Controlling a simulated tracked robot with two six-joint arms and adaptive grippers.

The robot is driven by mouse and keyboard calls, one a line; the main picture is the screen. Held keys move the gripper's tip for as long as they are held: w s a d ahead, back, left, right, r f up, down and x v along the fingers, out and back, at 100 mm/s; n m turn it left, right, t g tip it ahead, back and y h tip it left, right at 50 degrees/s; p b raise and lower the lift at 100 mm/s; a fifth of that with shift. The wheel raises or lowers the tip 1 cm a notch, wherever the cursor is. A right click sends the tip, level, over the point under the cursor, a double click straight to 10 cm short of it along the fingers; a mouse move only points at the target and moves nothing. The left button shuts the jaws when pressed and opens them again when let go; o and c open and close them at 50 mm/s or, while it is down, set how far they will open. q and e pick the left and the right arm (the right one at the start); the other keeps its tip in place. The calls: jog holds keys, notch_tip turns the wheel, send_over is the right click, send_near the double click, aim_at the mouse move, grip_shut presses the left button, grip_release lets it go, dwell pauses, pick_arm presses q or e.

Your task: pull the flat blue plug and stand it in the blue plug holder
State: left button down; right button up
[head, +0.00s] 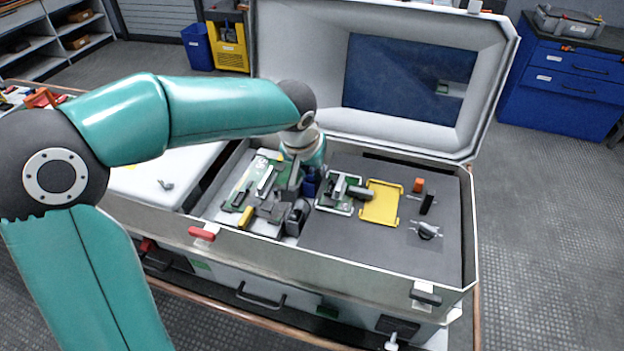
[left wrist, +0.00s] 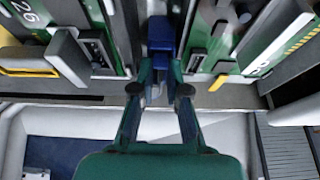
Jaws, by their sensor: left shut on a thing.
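My left gripper (head: 303,178) is low in the open case, between the green board on the left and the small board on the right. In the left wrist view its two fingers (left wrist: 160,90) are closed in on the flat blue plug (left wrist: 160,62), whose lower end shows between the fingertips. A darker blue block (left wrist: 160,28) lies just beyond it; I cannot tell whether this is part of the plug or the holder. In the head view a bit of blue (head: 309,186) shows beside the fingers. My right gripper is out of view.
The green board (head: 240,190) with black and yellow parts lies at the left of the case. A yellow tray (head: 381,202), an orange part (head: 418,185) and black parts sit on the grey foam (head: 350,245). The raised lid (head: 290,60) stands behind.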

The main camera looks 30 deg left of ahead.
pick_arm(q)
jog(key=shift+s+f, duration=0.1)
jog(key=shift+f, duration=0.05)
jog(key=c, duration=1.1)
grip_release()
jog(key=shift+f, duration=0.15)
jog(key=shift+r, duration=0.5)
jog(key=v, duration=1.1)
